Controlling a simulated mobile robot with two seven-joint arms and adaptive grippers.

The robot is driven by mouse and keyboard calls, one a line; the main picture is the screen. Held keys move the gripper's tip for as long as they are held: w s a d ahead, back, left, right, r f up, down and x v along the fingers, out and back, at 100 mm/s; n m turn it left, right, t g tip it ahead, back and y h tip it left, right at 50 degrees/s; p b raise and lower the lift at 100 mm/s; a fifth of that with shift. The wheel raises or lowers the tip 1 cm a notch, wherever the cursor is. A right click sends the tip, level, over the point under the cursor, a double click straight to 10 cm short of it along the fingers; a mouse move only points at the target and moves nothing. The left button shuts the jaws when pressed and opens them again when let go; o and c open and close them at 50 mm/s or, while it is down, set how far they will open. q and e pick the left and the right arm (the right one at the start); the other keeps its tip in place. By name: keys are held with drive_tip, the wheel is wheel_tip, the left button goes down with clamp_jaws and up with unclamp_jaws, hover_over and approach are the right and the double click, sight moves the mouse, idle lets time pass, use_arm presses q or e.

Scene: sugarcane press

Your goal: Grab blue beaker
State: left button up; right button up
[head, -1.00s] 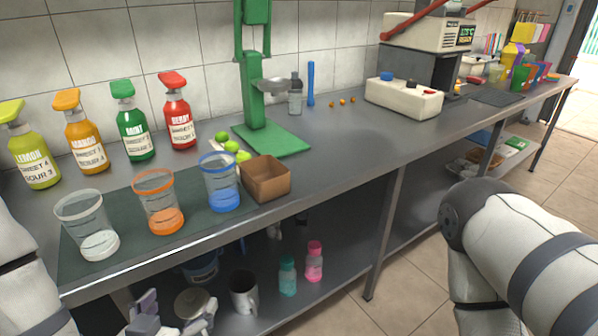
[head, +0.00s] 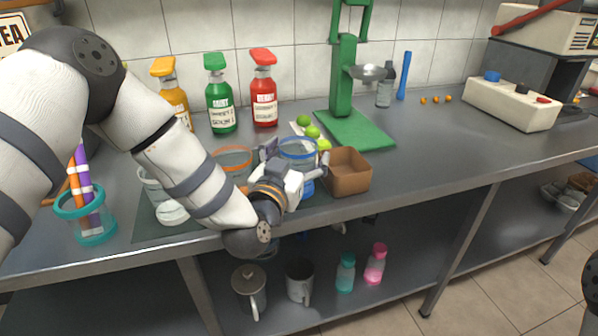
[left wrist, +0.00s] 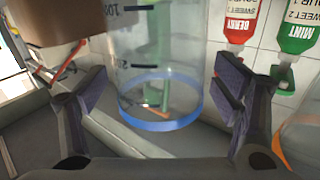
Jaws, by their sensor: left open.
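The blue beaker (head: 299,148) is a clear cup with a blue rim, standing on the counter mat between the orange beaker (head: 232,158) and a brown box (head: 348,172). My left gripper (head: 296,168) is open at its front side, with a finger on either side of it. In the left wrist view, which looks upside down, the blue beaker (left wrist: 160,60) stands between the spread fingers (left wrist: 165,88), with a gap on both sides. My left gripper hides the beaker's lower part in the head view. My right gripper is out of view.
A clear beaker (head: 160,195) stands behind my left forearm. A teal-rimmed cup (head: 84,212) is at the far left. Syrup bottles (head: 222,100), limes (head: 312,131) and a green press (head: 345,115) are behind. The counter right of the box is clear.

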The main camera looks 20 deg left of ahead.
use_arm(q)
drive_tip(key=shift+w, duration=0.1)
drive_tip(key=c, duration=1.2)
